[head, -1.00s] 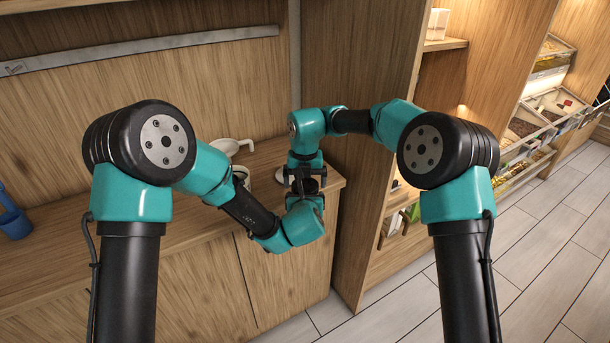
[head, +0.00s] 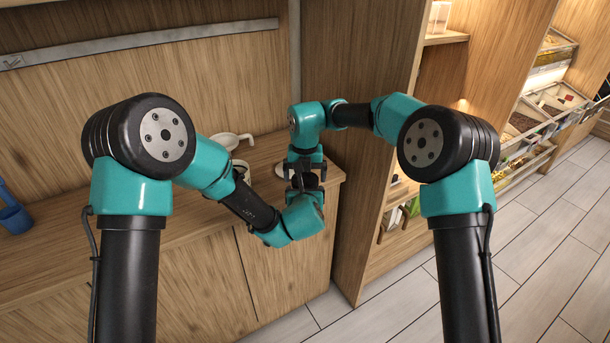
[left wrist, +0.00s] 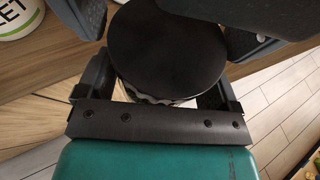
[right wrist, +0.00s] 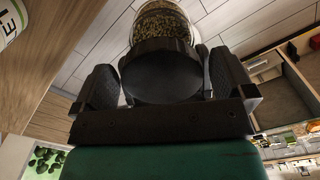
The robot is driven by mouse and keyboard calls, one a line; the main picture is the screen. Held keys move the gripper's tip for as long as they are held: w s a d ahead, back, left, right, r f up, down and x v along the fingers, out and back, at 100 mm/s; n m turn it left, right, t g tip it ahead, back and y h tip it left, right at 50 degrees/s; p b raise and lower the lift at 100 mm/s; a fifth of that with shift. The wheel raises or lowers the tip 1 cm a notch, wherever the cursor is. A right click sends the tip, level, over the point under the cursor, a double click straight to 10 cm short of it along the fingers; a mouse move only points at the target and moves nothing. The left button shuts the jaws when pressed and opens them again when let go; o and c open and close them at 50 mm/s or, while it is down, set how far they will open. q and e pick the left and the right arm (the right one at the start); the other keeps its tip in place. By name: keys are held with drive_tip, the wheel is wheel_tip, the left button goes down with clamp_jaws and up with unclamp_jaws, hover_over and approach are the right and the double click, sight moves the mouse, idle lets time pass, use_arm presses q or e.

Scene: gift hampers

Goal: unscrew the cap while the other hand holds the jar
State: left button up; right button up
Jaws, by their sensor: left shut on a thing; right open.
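The jar shows in the right wrist view as clear glass with green-brown grains (right wrist: 168,22) under a black cap (right wrist: 160,72). The round cap (left wrist: 168,50) also fills the top of the left wrist view and hides most of the jar. My left gripper (left wrist: 160,85) is shut on the jar below the cap. My right gripper (right wrist: 165,80) comes from above, open, with one finger on each side of the cap and gaps visible. In the head view my right gripper (head: 305,177) sits just over my left gripper (head: 303,193), and they hide the jar.
A wooden counter (head: 170,225) lies under the arms, with a white handled vessel (head: 229,141) and a white cup (head: 241,171) left of the grippers. A blue object (head: 14,218) stands far left. A wooden shelf unit (head: 365,150) rises close on the right.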

drive_tip(key=shift+r, duration=2.3)
use_arm(q)
drive_tip(key=shift+w+r, duration=0.1)
use_arm(e)
drive_tip(key=shift+d, duration=0.1)
